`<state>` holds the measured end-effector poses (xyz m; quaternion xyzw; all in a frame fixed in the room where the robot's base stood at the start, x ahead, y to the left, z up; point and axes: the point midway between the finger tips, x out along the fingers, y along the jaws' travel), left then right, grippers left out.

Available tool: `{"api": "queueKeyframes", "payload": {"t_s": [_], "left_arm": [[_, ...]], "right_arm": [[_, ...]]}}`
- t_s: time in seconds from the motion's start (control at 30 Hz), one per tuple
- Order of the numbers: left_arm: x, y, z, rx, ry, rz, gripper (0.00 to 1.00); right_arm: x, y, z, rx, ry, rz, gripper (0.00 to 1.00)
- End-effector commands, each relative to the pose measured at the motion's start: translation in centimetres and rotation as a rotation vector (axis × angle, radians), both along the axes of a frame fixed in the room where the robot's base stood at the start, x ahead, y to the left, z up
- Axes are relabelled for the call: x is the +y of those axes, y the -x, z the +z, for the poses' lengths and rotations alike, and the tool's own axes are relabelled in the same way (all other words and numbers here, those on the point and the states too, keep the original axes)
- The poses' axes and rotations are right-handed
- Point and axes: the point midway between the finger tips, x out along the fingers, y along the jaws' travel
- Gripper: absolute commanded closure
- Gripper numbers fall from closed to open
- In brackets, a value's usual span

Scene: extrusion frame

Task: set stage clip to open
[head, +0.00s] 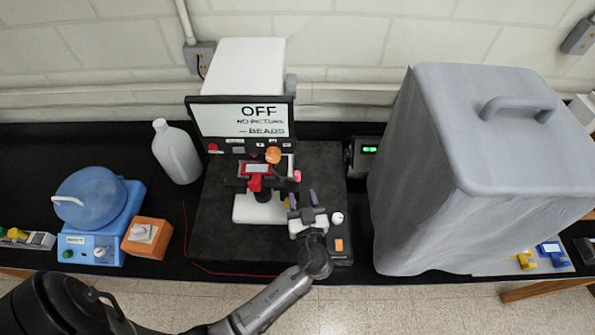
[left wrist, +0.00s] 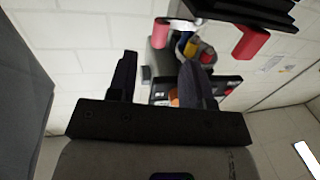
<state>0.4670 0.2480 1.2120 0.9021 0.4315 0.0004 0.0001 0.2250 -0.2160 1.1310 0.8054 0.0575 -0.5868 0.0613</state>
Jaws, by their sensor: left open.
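The microscope's dark stage (head: 243,183) carries a pale slide-like piece with a red rim (head: 256,169). A red lever-like part (head: 254,183), which looks like the stage clip, hangs at the stage's front. A red part (left wrist: 251,42) also shows at the upper right of the left wrist view; I cannot tell surely that it is the same one. My left gripper (head: 303,200) is open, in front and to the right of the stage, apart from the red lever. Its two dark fingers (left wrist: 162,78) have no object held between them. My right gripper is in neither view.
A monitor (head: 241,119) reading OFF stands behind the stage. An orange knob (head: 273,155) and a pink knob (head: 297,176) are near it. A large grey covered box (head: 470,170) stands right. A white bottle (head: 177,152) and a blue round-lidded device (head: 90,205) stand left.

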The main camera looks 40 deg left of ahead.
Motion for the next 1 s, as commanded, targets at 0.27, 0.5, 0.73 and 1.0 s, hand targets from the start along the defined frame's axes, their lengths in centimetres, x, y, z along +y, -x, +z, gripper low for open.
{"api": "queueKeyframes", "payload": {"t_s": [0.27,0.5,0.73,1.0], "left_arm": [[3.7,-3.0,0.3,0.001,-0.002,0.000,0.54],[5.4,-4.4,0.1,0.001,-0.002,-0.001,0.54],[5.8,-4.7,0.0,0.001,0.001,0.000,0.54],[5.8,-4.7,0.0,0.001,0.001,0.000,0.59]], "right_arm": [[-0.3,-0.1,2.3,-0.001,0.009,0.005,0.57],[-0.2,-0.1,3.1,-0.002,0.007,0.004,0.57],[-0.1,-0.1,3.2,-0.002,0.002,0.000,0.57],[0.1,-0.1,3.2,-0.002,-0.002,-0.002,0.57]]}}
